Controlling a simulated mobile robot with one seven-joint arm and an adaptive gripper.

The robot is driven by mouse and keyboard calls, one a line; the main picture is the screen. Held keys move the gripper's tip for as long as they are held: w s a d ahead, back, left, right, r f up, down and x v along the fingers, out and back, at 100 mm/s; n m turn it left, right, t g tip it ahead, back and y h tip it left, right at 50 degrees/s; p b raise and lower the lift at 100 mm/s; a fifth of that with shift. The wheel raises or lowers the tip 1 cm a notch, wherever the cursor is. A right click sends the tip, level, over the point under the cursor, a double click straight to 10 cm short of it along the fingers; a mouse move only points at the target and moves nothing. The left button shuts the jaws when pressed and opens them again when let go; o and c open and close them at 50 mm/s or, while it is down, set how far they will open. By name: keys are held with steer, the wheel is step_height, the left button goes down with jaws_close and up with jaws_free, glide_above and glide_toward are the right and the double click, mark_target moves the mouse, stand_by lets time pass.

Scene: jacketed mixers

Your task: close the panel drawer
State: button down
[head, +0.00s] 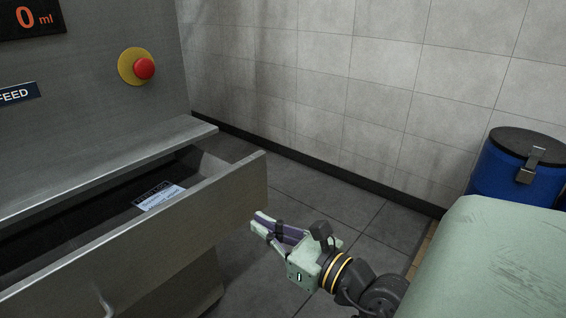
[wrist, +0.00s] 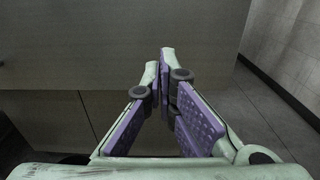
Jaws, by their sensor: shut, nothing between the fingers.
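The panel drawer (head: 150,245) is a grey metal drawer pulled out from the machine panel at the left of the head view. A label card (head: 159,195) lies inside it. My gripper (head: 256,222) is shut and empty, close to the right end of the drawer front, on its outer side. I cannot tell whether the fingertips touch it. In the wrist view the shut fingertips (wrist: 160,58) point at the drawer's flat front face (wrist: 90,45). A drawer handle (head: 104,304) shows in part at the bottom edge of the head view.
A red stop button (head: 144,68) on a yellow base and a FEED label (head: 17,95) are on the panel above. A blue drum (head: 518,168) with a black lid stands at the right by the tiled wall. The floor (head: 335,205) behind my gripper is clear.

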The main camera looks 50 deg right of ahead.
mark_target(230, 207)
steer(key=w, duration=0.6)
steer(key=shift+w+p, duration=0.3)
steer(key=shift+p, duration=0.05)
steer(key=shift+w, duration=0.1)
